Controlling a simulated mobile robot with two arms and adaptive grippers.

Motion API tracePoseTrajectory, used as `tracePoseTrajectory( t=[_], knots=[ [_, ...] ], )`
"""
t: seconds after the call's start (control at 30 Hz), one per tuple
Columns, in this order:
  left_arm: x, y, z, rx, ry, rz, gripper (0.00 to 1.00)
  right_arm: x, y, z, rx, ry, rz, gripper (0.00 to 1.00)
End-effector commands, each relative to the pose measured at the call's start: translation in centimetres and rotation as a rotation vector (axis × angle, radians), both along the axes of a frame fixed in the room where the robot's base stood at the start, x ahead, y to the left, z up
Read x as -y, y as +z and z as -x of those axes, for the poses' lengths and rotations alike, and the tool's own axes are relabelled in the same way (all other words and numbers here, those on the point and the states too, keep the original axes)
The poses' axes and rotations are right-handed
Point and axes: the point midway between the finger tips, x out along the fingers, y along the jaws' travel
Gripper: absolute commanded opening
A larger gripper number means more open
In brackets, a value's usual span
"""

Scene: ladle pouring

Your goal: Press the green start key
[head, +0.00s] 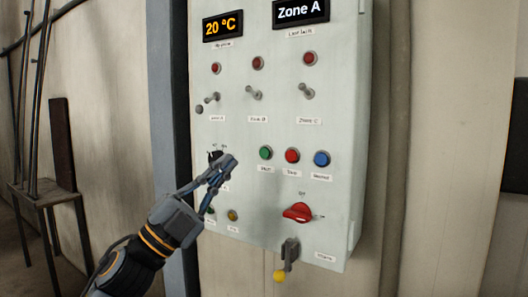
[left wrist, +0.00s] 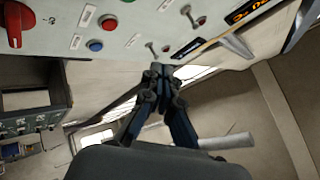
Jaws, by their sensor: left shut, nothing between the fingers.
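The green key (head: 265,152) is a round push button on the pale control panel, at the left end of a row beside a red key (head: 292,155) and a blue key (head: 321,158). My left gripper (head: 229,161) is shut and empty. In the head view its fingertips appear to the left of the green key and slightly lower, apart from it. The left wrist view shows the closed fingertips (left wrist: 160,68) below the panel face, with the blue key (left wrist: 95,45) and red key (left wrist: 108,22) at upper left. I cannot clearly make out the green key there. My right gripper is not in view.
The panel (head: 265,120) also carries toggle switches (head: 306,91), red lamps (head: 310,58), two displays (head: 222,25), a red rotary knob (head: 298,212) and a lever with a yellow ball (head: 280,275). A small table (head: 42,195) stands at the left.

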Motion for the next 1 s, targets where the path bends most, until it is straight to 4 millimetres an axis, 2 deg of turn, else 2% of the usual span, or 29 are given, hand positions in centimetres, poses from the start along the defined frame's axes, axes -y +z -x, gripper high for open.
tracePoseTrajectory(
  t=[0.47,1.0],
  knots=[
    [0.4,0.0,-0.6,0.001,-0.001,0.002,0.00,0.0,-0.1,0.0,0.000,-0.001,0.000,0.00],
    [4.5,0.0,-6.1,0.000,0.000,0.002,0.00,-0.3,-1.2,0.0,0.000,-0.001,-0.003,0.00]
  ],
)
